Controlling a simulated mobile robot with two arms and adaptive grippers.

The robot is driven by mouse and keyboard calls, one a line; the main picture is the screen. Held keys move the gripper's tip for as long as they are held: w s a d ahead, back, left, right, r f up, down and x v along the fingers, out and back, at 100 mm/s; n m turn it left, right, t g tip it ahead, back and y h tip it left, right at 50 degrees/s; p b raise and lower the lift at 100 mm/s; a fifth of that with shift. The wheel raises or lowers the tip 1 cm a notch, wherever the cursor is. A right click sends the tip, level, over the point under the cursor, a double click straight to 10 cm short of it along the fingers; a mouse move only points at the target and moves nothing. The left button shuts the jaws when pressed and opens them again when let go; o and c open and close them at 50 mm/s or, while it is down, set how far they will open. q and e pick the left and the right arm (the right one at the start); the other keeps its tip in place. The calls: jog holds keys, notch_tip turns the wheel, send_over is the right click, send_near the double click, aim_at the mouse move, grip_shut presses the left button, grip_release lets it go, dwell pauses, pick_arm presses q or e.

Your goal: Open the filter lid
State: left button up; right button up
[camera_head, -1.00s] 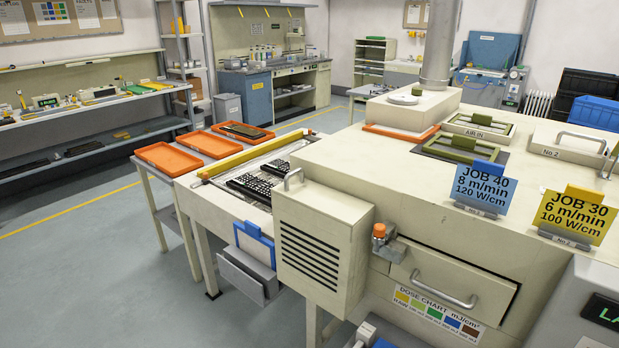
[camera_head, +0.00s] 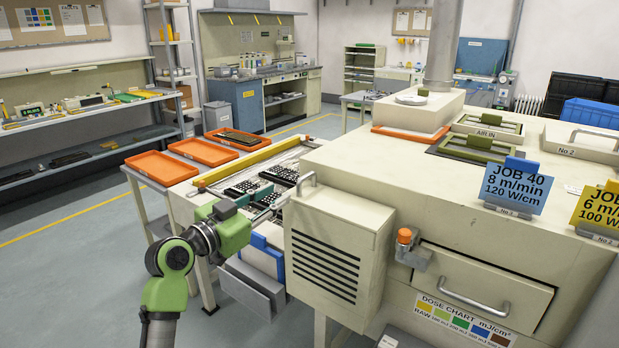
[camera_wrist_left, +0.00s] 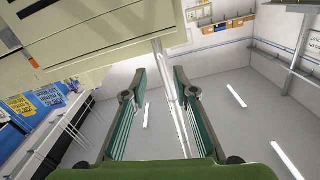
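My left gripper (camera_head: 266,208) comes in from the lower left, in front of the belt with dark keyboards and left of the cream louvred box (camera_head: 325,255). In the left wrist view its two green fingers (camera_wrist_left: 160,85) stand apart with nothing between them. On top of the cream machine (camera_head: 395,165) lie green-framed panels, one by the "AIR IN" label (camera_head: 488,135), one nearer (camera_head: 470,150). A cream lid-like panel (camera_head: 570,145) with a bar handle, marked No.2, lies at the right. I cannot tell which is the filter lid. My right gripper is out of view.
A blue JOB 40 sign (camera_head: 515,186) and a yellow JOB 30 sign (camera_head: 600,210) stand on the machine's front edge. A metal duct (camera_head: 440,50) rises behind. Orange trays (camera_head: 162,167) lie left of the belt. The floor at left is clear.

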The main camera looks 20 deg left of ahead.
aim_at(298, 182)
pick_arm(q)
jog(key=p+x, duration=0.2)
jog(key=x, duration=0.8)
jog(key=shift+w+d, duration=0.15)
jog(key=shift+w, duration=0.25)
jog(key=shift+p+x, duration=0.4)
jog(key=shift+x, duration=0.4)
jog(key=shift+f, duration=0.15)
grip_shut()
